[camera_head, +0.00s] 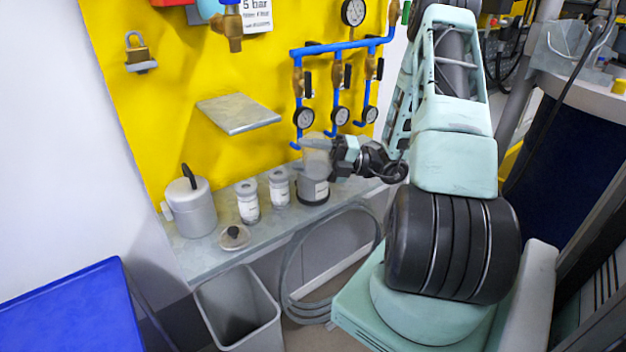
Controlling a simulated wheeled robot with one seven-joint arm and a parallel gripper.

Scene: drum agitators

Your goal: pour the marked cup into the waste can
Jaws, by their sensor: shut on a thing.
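A grey cup (313,180) with a white label and a dark base stands upright at the right part of the shelf. My gripper (322,146) reaches in from the right and is shut at the upper part of this cup. Its fingers hide part of the cup's rim, and I cannot see into the cup. The cup seems to be on the shelf or just above it. The waste can (264,338), a grey open-topped bin, stands on the floor below the shelf's front edge, left of my arm. Its inside is dark.
The metal shelf (205,254) also holds two small labelled jars (247,203) (279,190), a lidded grey pot (192,208) and a small round lid (233,238). A small ledge (238,112), gauges and blue pipes (340,45) are on the yellow wall. A coiled hose (287,270) hangs beside the can.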

